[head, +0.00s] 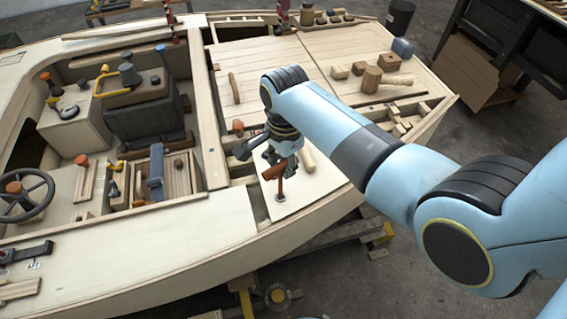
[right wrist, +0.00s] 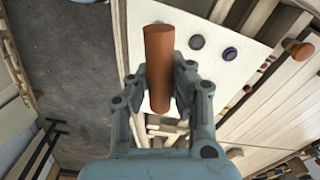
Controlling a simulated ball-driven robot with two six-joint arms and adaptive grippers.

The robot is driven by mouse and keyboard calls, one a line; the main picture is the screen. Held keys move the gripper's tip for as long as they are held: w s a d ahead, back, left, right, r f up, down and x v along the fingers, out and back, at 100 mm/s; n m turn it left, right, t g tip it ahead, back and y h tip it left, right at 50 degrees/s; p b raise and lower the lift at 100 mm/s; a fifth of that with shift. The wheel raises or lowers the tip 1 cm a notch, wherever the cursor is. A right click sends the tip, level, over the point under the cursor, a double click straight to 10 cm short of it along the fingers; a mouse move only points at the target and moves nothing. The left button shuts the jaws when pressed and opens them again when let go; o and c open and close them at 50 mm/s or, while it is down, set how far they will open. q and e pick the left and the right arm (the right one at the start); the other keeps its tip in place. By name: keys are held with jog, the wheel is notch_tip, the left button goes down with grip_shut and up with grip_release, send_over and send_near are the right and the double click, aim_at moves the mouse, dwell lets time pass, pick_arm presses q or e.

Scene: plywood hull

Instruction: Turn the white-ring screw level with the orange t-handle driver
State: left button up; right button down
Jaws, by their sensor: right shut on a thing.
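The orange t-handle driver (head: 274,172) is in my right gripper (head: 280,152), over the pale panel (head: 315,190) at the hull's near edge. Its crossbar (right wrist: 159,70) lies between both fingers in the right wrist view. In the head view its shaft points down and its tip meets a small round ring (head: 280,198) on the panel. The ring's colour and the screw's slot angle are too small to tell. In the right wrist view the handle hides the driver's tip. My left gripper is not in view.
A steering wheel (head: 24,195) is at the left.

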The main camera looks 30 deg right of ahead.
jog(key=m, duration=0.4)
jog(key=shift+s, duration=0.2)
jog(key=shift+m, duration=0.3)
jog(key=m, duration=0.4)
jog(key=shift+s+a+f, duration=0.1)
jog(key=shift+s+a, duration=0.05)
jog(key=shift+s+m, duration=0.1)
jog(key=shift+m, duration=0.6)
